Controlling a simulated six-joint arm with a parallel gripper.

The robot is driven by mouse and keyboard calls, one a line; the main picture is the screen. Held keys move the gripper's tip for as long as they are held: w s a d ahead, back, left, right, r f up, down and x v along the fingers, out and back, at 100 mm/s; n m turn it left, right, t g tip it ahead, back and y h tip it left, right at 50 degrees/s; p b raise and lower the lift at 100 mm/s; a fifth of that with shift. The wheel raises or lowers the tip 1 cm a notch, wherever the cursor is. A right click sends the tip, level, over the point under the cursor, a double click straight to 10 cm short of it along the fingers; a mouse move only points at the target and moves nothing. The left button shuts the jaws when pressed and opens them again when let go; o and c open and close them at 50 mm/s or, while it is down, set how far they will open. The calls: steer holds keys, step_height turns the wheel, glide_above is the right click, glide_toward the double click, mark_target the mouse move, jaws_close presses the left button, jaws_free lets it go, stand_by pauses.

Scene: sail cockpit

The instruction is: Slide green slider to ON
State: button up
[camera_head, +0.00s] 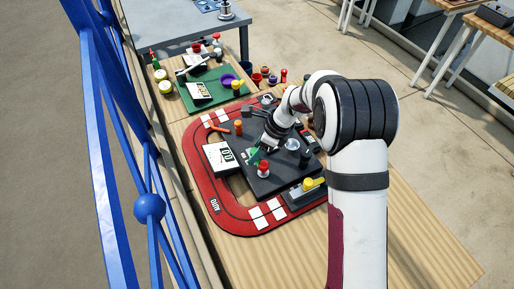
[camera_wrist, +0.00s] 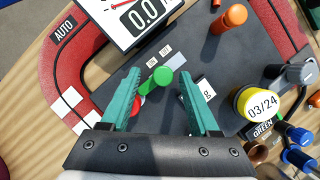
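The green slider (camera_wrist: 162,77) has a round green knob and stands on the dark panel (camera_wrist: 225,85) in the wrist view. Two small pale labels (camera_wrist: 158,55) sit just beyond it; their lettering is too small to read surely. My gripper (camera_wrist: 159,73) is open, with one teal finger on each side of the slider and visible gaps between. In the head view my gripper (camera_head: 267,147) is low over the panel; a green patch (camera_head: 251,155) shows just left of it, and the slider's knob is hard to make out there.
A red knob (camera_wrist: 137,106) is partly hidden by my left finger. A white dial display (camera_wrist: 132,14) stands beyond the labels. An orange knob (camera_wrist: 230,18) and a yellow-rimmed 03/24 button (camera_wrist: 256,105) are at right. A red track (camera_head: 192,160) rings the panel.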

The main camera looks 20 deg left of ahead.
steer(key=shift+r, duration=0.1)
steer(key=v, duration=1.5)
steer(key=shift+d+r, duration=0.2)
steer(key=shift+r, duration=0.05)
steer(key=s+d+n+h, duration=0.1)
steer(key=s+d+n, duration=0.3)
steer(key=s, duration=0.5)
steer(key=s+d+r+n, duration=0.1)
steer(key=s+d+n, duration=0.3)
steer(key=s, duration=0.6)
steer(key=s+d+n+h, duration=0.1)
steer(key=s+d+n, duration=0.3)
steer(key=s+d, duration=0.3)
steer(key=s, duration=0.2)
steer(key=shift+s+r+h, duration=0.2)
steer(key=shift+s+h, duration=0.1)
